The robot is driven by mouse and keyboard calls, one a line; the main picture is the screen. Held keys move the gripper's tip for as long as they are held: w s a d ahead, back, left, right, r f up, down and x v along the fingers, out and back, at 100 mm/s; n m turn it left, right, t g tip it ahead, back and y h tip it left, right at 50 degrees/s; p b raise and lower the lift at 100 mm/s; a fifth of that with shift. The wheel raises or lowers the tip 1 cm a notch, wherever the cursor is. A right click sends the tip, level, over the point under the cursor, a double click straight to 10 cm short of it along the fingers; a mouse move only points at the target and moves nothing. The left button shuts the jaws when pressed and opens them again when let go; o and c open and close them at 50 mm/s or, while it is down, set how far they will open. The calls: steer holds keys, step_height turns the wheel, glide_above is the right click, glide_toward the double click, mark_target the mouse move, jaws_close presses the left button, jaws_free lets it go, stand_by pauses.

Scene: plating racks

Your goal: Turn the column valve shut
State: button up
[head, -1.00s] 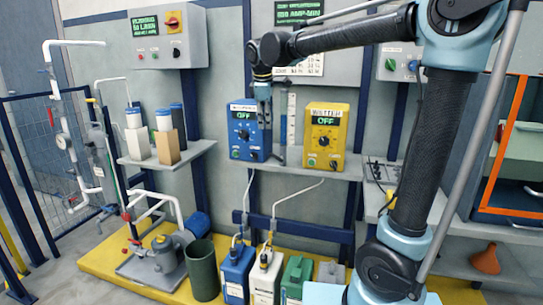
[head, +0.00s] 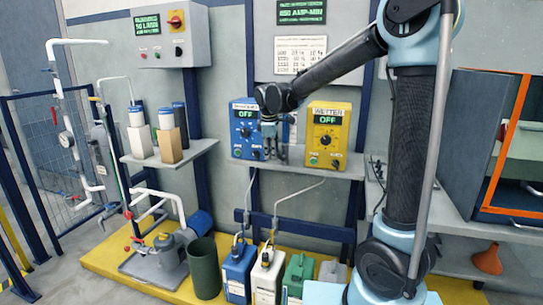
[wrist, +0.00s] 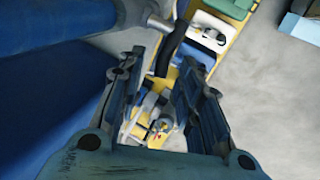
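My gripper (head: 276,153) points down in front of the blue dosing box and the shelf edge. In the wrist view its fingers (wrist: 163,68) are apart, with nothing between the tips. A white pipe column (head: 73,150) with a round gauge stands at the far left, well away from my gripper. A small red part (head: 54,115) shows on that column. More red handles (head: 128,215) show low by the pump pipes. I cannot tell which is the column valve or how far it is turned.
The blue box (head: 246,116) and yellow box (head: 327,134) stand on a wall shelf. White cartridges (head: 137,133) stand on the left shelf. The pump (head: 170,256), a dark green bin (head: 204,268) and several canisters (head: 238,275) stand on the yellow plinth. Mesh fencing (head: 35,150) borders the left.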

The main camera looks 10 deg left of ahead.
steer(key=shift+x, duration=0.9)
jaws_close()
